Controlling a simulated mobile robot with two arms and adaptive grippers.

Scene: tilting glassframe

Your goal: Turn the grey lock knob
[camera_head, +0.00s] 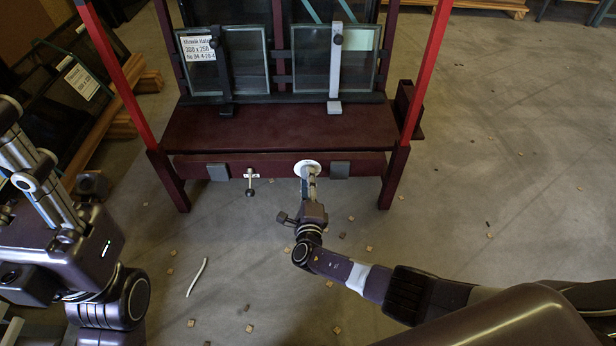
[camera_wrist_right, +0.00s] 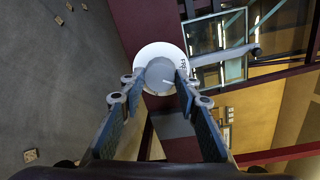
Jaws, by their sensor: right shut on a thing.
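The grey lock knob (camera_wrist_right: 160,74) sits in the middle of a white round plate (camera_wrist_right: 147,57) with a small printed word at its right. In the head view the white plate (camera_head: 299,167) is on the front beam of the dark red frame (camera_head: 185,169); the knob there is hidden by my fingers. My right gripper (camera_head: 308,172) reaches the plate from the front. In the right wrist view its fingertips (camera_wrist_right: 160,82) are on both sides of the knob, shut on it. My left gripper (camera_head: 38,175) is at the left edge, away from the frame, its fingertips unclear.
Two glass panes (camera_head: 246,70) (camera_head: 305,62) stand on the frame behind upright clamps (camera_head: 222,75) (camera_head: 336,65). Grey blocks (camera_head: 218,172) (camera_head: 340,169) sit on the beam. Small chips and a white stick (camera_head: 197,277) litter the floor.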

